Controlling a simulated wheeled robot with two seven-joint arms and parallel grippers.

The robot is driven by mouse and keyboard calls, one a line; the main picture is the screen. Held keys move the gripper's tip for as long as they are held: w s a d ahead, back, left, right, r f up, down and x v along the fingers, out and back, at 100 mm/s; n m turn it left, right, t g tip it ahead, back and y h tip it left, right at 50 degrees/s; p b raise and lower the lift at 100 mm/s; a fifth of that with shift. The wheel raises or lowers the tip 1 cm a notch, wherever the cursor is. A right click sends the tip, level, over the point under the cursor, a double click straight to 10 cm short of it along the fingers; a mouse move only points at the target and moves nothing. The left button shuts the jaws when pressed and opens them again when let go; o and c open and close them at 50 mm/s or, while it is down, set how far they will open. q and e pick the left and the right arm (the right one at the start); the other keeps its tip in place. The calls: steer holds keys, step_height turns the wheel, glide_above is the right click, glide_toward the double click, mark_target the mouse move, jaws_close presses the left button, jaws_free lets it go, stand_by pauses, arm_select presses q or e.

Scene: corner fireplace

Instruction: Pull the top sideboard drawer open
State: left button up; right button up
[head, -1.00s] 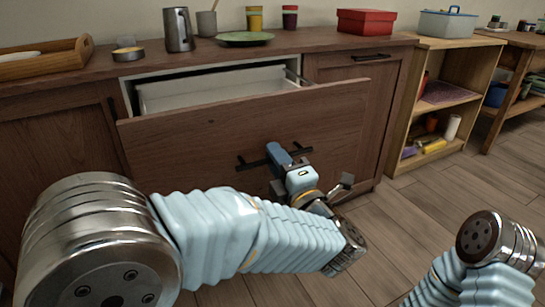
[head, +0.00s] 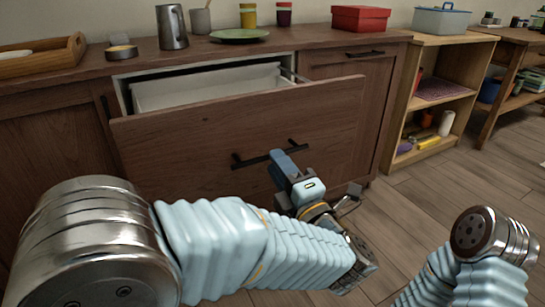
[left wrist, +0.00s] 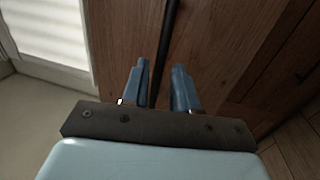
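The top sideboard drawer (head: 240,120) stands well open, with its white inside showing behind the wooden front. Its dark bar handle (head: 248,160) is on the front panel. My left gripper (head: 281,158) is at the handle's middle-right part. In the left wrist view, its two blue fingers (left wrist: 162,82) stand apart on either side of the dark handle (left wrist: 170,35), with gaps beside the bar, so it is open and not clamped on it. My right arm shows at the lower right of the head view, but its gripper is out of the picture.
The sideboard top (head: 300,38) holds a tray (head: 60,62), a metal jug (head: 172,28), a green plate (head: 240,35), jars and a red box (head: 360,18). An open shelf (head: 440,90) stands to the right. Wooden floor (head: 420,190) is free in front of it.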

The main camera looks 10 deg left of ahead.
arm_select(q)
steer(key=v, duration=1)
steer(key=shift+s+d+f, duration=0.1)
steer(key=shift+d, duration=0.05)
